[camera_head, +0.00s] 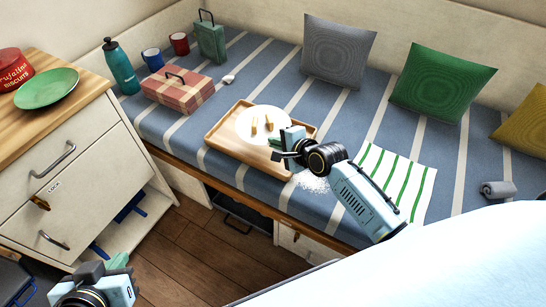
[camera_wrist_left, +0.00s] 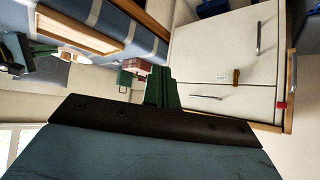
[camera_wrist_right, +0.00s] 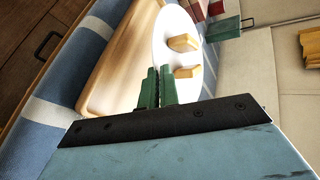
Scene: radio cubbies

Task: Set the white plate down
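The white plate (camera_head: 257,128), holding two tan pieces of food, is at the wooden tray (camera_head: 214,137) on the striped bench cushion. I cannot tell whether its underside touches the tray. My right gripper (camera_head: 283,145) is at the plate's near right rim. In the right wrist view the plate (camera_wrist_right: 168,58) runs up to the green fingertips (camera_wrist_right: 158,86), which stand slightly apart with the rim seemingly between them. My left gripper (camera_head: 118,264) is low at the front left, away from the plate; its fingers (camera_wrist_left: 161,88) are together and empty.
A checked box (camera_head: 178,92), teal bottle (camera_head: 121,68), two mugs and a green case stand left on the bench. A striped cloth (camera_head: 400,180) lies right of the tray. A wooden-topped cabinet (camera_head: 75,150) bears a green plate (camera_head: 46,88) and red tin.

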